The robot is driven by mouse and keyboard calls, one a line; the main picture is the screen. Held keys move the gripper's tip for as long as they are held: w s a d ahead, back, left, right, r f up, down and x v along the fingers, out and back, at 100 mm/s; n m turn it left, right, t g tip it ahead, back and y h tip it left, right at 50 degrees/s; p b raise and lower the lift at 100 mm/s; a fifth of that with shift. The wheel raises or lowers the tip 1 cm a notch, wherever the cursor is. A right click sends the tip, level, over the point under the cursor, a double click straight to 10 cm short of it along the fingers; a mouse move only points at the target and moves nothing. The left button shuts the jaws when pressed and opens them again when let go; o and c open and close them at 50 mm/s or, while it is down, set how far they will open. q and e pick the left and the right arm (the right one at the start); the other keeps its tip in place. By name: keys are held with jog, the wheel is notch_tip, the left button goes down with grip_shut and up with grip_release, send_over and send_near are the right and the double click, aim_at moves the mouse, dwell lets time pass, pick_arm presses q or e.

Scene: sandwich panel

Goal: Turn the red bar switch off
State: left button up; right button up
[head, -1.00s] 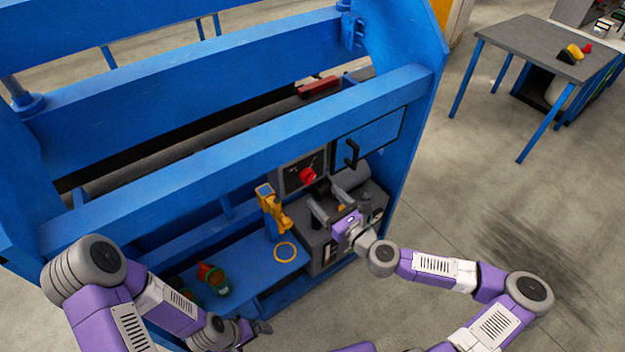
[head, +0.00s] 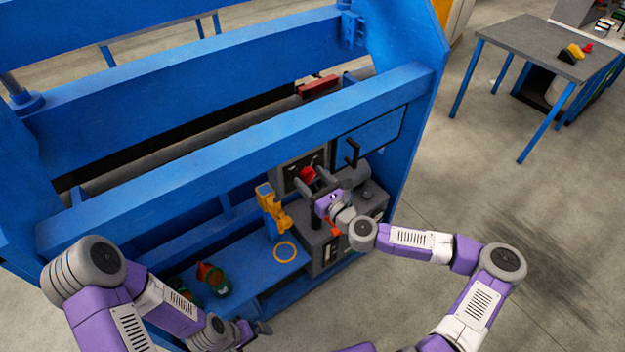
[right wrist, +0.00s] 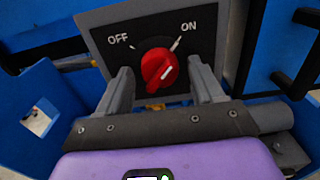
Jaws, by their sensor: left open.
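The red bar switch (head: 307,173) is a round red knob on a dark plate marked OFF at left and ON at right. In the right wrist view, the knob's (right wrist: 158,68) pale marks line up toward ON. My right gripper (right wrist: 160,72) is open, one finger to each side of the knob, with visible gaps; its exact distance from the plate is unclear. In the head view, my right gripper (head: 312,180) is just in front of the switch and partly covers its plate. My left gripper (head: 264,327) is open and empty at the bottom, away from the switch.
The switch sits on a blue machine frame (head: 250,140). A black handle (head: 352,153) is right of it. A yellow tool (head: 272,208), a yellow ring (head: 285,252) and a red-green object (head: 212,277) are on the lower blue shelf. A grey table (head: 520,40) stands at far right.

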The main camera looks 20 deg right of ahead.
jog(key=c, duration=0.9)
jog(key=shift+n, duration=0.3)
jog(key=n, duration=0.3)
jog(key=shift+n, duration=0.3)
jog(key=n, duration=0.4)
jog(key=shift+d+n, duration=0.1)
jog(key=shift+n, duration=0.3)
jog(key=n, duration=0.4)
jog(key=shift+r+n+b, duration=0.1)
jog(key=shift+n+b, duration=0.25)
jog(key=shift+n, duration=2.05)
